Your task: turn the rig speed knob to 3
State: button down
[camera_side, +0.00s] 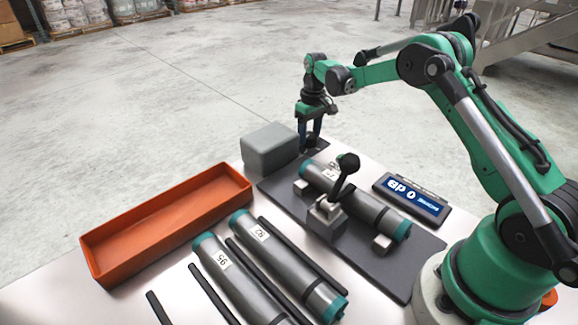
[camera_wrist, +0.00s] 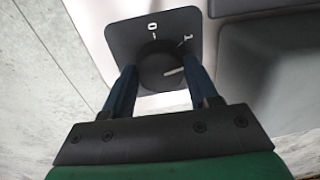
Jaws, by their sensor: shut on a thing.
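The speed knob (camera_wrist: 158,72) is a round black knob on a dark dial plate (camera_wrist: 127,35) in the wrist view. A white pointer line on the knob aims right, past the mark 1. The marks 0 and 1 show on the plate; any further marks are hidden by the fingers or out of sight. My gripper (camera_wrist: 160,85) is shut on the knob, one blue finger on each side of it. In the side view my gripper (camera_side: 310,140) points down at the plate, at the far end of the dark base; the knob is hidden there.
A grey block (camera_side: 270,149) stands just left of my gripper. A cylinder (camera_side: 358,202) lies on the dark base with a black ball-ended lever (camera_side: 344,178) and clamp over it.

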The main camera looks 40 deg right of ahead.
jog(key=m, duration=0.4)
jog(key=shift+m, duration=0.3)
jog(key=m, duration=0.5)
jog(key=shift+s, duration=0.1)
jog(key=m, duration=0.5)
jog(key=shift+m+t, duration=0.3)
jog(key=shift+m, duration=0.1)
jog(key=m, duration=0.4)
jog(key=shift+m+h, duration=0.4)
jog(key=shift+c, duration=1.1)
grip_release()
jog(key=shift+r, duration=0.1)
